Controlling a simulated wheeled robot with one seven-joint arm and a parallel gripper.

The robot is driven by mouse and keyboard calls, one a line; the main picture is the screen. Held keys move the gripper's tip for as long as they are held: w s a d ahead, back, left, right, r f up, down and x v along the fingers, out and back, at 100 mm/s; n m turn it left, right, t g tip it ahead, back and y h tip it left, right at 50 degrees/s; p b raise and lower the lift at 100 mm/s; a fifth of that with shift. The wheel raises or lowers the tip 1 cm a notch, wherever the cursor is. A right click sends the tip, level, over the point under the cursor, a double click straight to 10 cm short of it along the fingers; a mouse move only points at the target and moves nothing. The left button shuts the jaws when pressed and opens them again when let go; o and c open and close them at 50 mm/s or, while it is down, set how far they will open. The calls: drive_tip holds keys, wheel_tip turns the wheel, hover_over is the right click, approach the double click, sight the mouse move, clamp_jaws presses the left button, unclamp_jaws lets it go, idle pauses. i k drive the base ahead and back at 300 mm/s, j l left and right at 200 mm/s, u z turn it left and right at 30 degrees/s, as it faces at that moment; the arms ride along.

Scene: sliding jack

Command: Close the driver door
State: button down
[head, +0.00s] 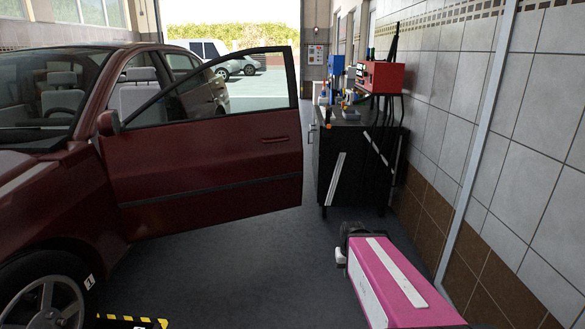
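The driver door (210,165) of the dark red car (60,180) stands wide open. It swings out to the right from its front hinge side, beside the mirror (108,123). The outer face of the door is toward me, with the window frame above and a door handle (274,139) near the free edge at its right. The seats show inside the car. My gripper is not in view, so its place relative to the door cannot be seen.
A black tool cabinet (345,165) stands right of the door, with a red box (381,76) on top, before a tiled wall (530,170). Grey floor (240,265) below the door is clear.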

sight(167, 178)
drive_tip(key=i+u, duration=0.4)
drive_tip(key=i, duration=0.2)
drive_tip(key=i+l+u, duration=0.2)
drive_tip(key=i+u, duration=0.2)
drive_tip(key=i, duration=0.15)
drive_tip(key=i+j+u, duration=0.1)
drive_tip(key=u, duration=0.3)
drive_tip(key=i+u, duration=0.5)
drive_tip(key=u, duration=0.35)
drive_tip(key=i+u, duration=0.2)
drive_tip(key=u, duration=0.2)
drive_tip(key=i+j+z, duration=0.1)
drive_tip(key=i, duration=0.3)
drive_tip(key=i+j, duration=0.15)
drive_tip(key=i, duration=0.25)
drive_tip(key=z, duration=2.1)
